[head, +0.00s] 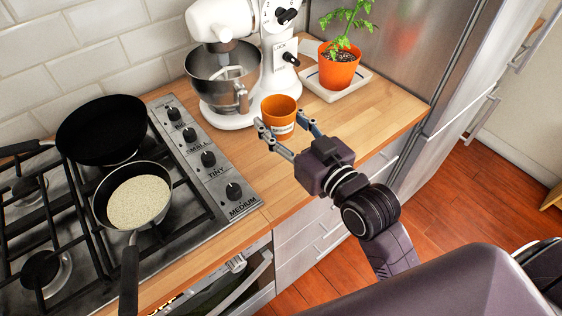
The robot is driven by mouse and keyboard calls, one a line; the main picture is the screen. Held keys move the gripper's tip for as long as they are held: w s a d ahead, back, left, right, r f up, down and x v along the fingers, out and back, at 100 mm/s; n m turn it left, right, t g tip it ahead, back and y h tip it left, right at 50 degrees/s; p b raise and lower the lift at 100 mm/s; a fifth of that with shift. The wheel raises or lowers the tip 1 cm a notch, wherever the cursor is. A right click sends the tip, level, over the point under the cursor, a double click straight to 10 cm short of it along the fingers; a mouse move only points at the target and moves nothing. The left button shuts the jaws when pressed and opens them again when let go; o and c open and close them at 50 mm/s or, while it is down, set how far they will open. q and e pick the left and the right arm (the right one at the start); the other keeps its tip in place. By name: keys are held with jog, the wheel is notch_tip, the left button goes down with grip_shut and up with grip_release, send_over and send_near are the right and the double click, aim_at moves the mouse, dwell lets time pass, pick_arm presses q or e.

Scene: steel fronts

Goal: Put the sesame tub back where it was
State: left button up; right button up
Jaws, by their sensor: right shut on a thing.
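The sesame tub (279,107) is a small orange cup with a pale label, its lettering too small to read. It stands upright over the wooden counter, in front of the white mixer. My right gripper (286,130) is shut on the tub, with one finger on each side of its body. I cannot tell whether the tub's base touches the counter. A small pan (140,200) on the stove holds a layer of pale grains. My left gripper is not in view.
The stand mixer (226,73) with its steel bowl is close behind the tub. A potted plant (339,66) stands on a white tray (362,79) at the back right. A black pan (101,130) is on the stove. Bare counter (245,158) lies left of my right gripper.

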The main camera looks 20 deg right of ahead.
send_over(279, 166)
notch_tip(279, 166, down, 8)
notch_tip(279, 166, down, 3)
jog(key=shift+f+b, duration=0.2)
jog(key=shift+b, duration=0.2)
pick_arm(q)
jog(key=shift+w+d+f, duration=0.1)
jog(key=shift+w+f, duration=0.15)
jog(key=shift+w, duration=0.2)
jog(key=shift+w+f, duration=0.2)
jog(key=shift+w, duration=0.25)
pick_arm(e)
jog(key=shift+d+f, duration=0.1)
jog(key=shift+f, duration=0.35)
jog(key=shift+f, duration=0.15)
jog(key=o, duration=1.2)
